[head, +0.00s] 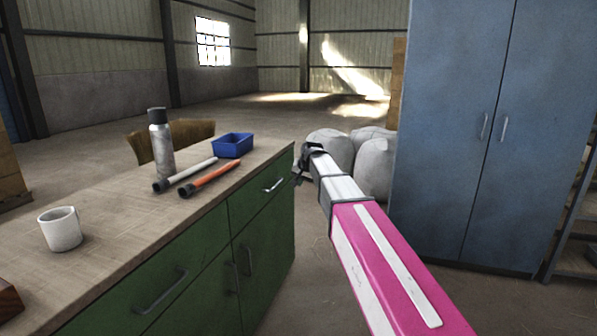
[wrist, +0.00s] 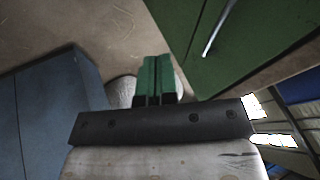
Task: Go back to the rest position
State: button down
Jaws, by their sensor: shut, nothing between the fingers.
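My gripper (head: 302,164) is at the far end of my extended pink and white arm, just right of the green cabinet's right end in the head view. In the wrist view my gripper (wrist: 157,78) shows its two green fingers pressed together with nothing between them. The green cabinet (head: 262,235) with a wooden top stands on the left, and its green front with a metal handle (wrist: 214,40) shows at the upper right of the wrist view. My gripper appears apart from the cabinet.
A blue locker (head: 480,140) stands right. White sacks (head: 375,165) lie behind my arm.

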jog(key=s+d+f+g+h, duration=0.1)
jog(key=s+d+f, duration=0.5)
jog(key=s+f, duration=0.3)
jog(key=s+d+f+n+g+h, duration=0.1)
jog(key=s+d+f+g, duration=0.1)
jog(key=s+d+f, duration=0.5)
jog(key=s+d+f+n+g+h, duration=0.1)
jog(key=s+d+f+g, duration=0.1)
jog(key=s+d+f, duration=0.5)
jog(key=s+f, duration=0.4)
jog(key=s, duration=0.5)
jog(key=shift+s+d+f, duration=0.2)
jog(key=shift+s+f, duration=0.05)
